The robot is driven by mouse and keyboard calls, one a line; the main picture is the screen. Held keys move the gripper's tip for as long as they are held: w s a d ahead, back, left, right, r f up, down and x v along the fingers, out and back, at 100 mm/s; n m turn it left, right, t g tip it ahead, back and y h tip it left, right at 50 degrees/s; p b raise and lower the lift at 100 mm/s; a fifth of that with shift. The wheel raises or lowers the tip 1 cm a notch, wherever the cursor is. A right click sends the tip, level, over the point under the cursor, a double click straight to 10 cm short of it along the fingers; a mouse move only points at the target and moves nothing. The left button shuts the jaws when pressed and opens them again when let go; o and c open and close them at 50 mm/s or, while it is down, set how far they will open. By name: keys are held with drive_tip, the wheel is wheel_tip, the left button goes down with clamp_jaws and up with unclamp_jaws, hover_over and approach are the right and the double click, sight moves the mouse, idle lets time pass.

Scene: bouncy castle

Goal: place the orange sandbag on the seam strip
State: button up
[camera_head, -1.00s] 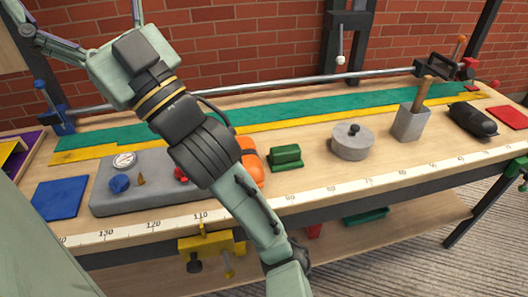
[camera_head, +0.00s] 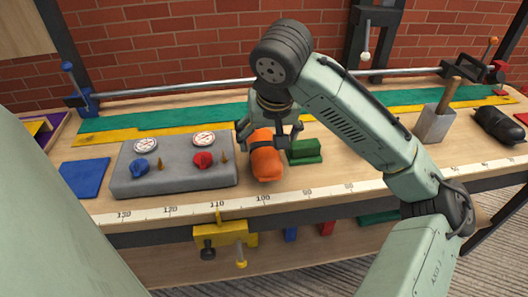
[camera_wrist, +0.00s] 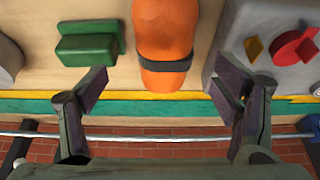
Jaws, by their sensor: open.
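The orange sandbag (camera_head: 265,160), with a dark band around it, lies on the workbench between the grey gauge block and the green block. In the wrist view the sandbag (camera_wrist: 165,35) is at top centre, between and beyond the open fingers. My gripper (camera_wrist: 160,90) is open and empty there, one finger toward each side. In the head view my gripper (camera_head: 268,135) is at the sandbag's far end, partly hidden by my arm. The seam strip, a green (camera_head: 200,115) and yellow (camera_head: 110,136) band, runs along the back of the bench; my arm hides part of it.
The gauge block (camera_head: 180,180) is left of the sandbag, and the green block (camera_head: 304,151) is close on its right. A blue pad (camera_head: 85,177) lies far left. A metal rail (camera_head: 200,88) runs behind the strip. A grey holder (camera_head: 434,124) stands to the right.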

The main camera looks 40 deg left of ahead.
sight(265, 146)
drive_tip(key=shift+a+p+x, duration=0.2)
drive_tip(key=shift+p+x, duration=0.1)
drive_tip(key=shift+x, duration=3.65)
drive_tip(key=shift+r, duration=0.1)
clamp_jaws()
